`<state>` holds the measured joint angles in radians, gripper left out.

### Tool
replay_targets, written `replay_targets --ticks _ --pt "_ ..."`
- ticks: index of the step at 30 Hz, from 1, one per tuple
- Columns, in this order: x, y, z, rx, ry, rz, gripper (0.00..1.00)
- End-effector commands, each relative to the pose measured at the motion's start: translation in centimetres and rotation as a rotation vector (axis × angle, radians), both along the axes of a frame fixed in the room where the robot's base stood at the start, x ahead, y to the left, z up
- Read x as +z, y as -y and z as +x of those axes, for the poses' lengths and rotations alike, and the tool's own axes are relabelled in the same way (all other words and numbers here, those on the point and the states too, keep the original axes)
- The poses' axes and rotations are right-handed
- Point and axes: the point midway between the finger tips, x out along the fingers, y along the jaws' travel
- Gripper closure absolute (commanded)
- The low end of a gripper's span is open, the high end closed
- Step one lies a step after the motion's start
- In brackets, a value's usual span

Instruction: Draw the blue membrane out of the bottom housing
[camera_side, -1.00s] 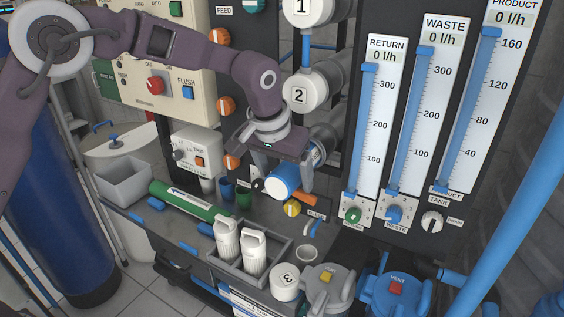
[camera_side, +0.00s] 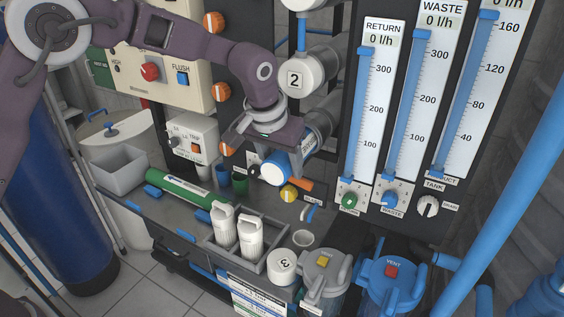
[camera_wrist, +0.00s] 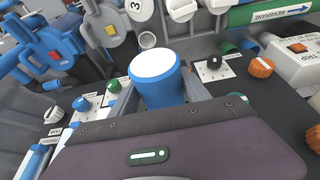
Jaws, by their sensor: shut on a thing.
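The blue membrane (camera_side: 292,163) has a white round end and sticks out of the bottom housing (camera_side: 322,125), towards the side camera. Part of its white label shows near the housing mouth; its far end is hidden inside. My gripper (camera_side: 285,160) is shut on the blue membrane from above. In the wrist view, the membrane (camera_wrist: 158,90) sits between the two fingers of my gripper (camera_wrist: 160,95), its white end facing away from the palm.
A green membrane tube (camera_side: 185,187) lies on the bench at left. A grey tray (camera_side: 262,262) with two white bottles stands in front. Housing 2 (camera_side: 300,76) is above.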

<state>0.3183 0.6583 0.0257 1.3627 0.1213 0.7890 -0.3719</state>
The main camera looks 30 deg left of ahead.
Motion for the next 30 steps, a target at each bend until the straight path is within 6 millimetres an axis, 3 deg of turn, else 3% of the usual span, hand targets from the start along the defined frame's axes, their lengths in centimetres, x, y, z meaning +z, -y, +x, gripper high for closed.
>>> replay_targets --ticks 30 --pt "0.1 0.1 -4.4 -0.001 0.002 -0.001 1.0"
